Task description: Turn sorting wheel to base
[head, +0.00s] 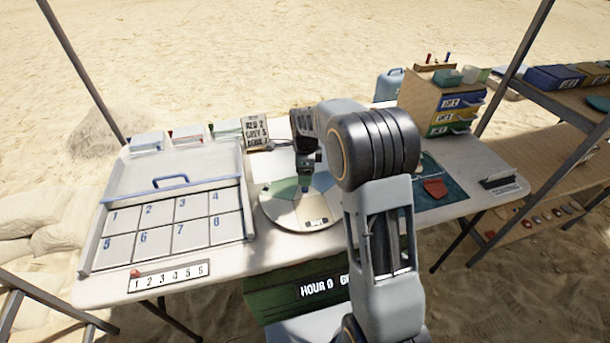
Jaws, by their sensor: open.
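The sorting wheel (284,211) is a round, flat disc with pale, greenish and grey sectors, lying on the white table. A small dark-and-light piece (316,222) shows on its near right part. My gripper (305,186) is over the far part of the wheel, pointing down. Its fingers are small and dark in the head view, and I cannot tell whether they touch the wheel. No object is visible between them. My arm hides the right side of the wheel.
A numbered tray (165,185) with a blue handle stands left of the wheel. A sign (256,133) stands behind it. A drawer cabinet (440,100) and a teal mat (432,168) with a red piece (435,188) are at right. Tent poles and a shelf (560,103) flank the table.

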